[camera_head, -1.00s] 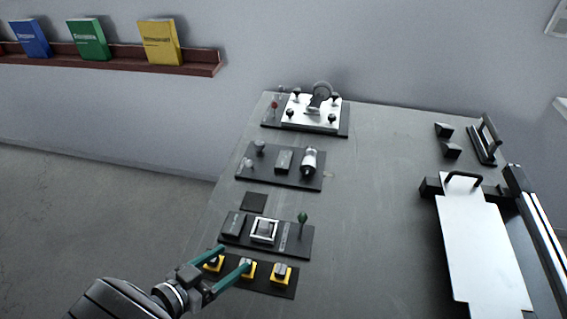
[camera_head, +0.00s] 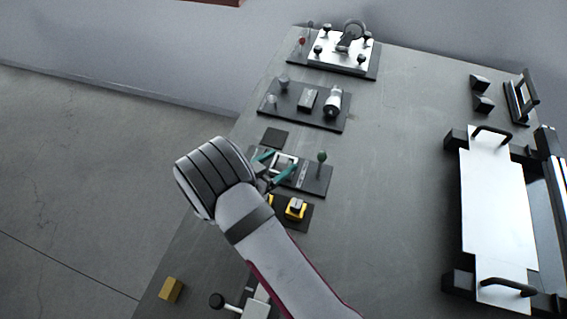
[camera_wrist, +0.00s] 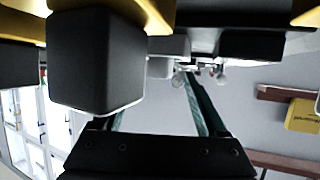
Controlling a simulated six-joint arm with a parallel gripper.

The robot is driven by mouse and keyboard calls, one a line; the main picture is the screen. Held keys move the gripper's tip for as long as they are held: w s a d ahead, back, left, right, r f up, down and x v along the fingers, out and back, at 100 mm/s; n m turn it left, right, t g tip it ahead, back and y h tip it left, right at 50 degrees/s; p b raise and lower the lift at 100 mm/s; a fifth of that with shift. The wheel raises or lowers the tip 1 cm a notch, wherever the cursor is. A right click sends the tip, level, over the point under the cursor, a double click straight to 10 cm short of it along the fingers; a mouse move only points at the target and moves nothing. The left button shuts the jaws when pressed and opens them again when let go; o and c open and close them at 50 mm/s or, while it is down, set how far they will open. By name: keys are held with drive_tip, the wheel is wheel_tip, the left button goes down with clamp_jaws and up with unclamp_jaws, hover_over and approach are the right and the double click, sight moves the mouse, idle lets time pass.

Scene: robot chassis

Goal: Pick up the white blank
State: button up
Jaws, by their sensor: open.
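My gripper (camera_head: 273,170) is open, its teal fingers apart over the panel with a pale square frame (camera_head: 286,161). My arm covers part of that panel. Nothing shows clearly between the fingers, and their height above the panel is hard to tell. In the wrist view my gripper (camera_wrist: 160,100) also shows its fingers spread. I cannot tell for sure which thing is the white blank. White candidates are the pale square frame by my fingers and a large white plate (camera_head: 490,205) with black handles on the right, well away from my gripper.
Yellow-based blocks (camera_head: 296,209) sit just in front of my gripper, and a dark block (camera_wrist: 97,60) looms close in the wrist view. Panels with knobs (camera_head: 304,103) lie behind. The table's middle is clear.

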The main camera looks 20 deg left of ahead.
clamp_jaws()
idle(0.5)
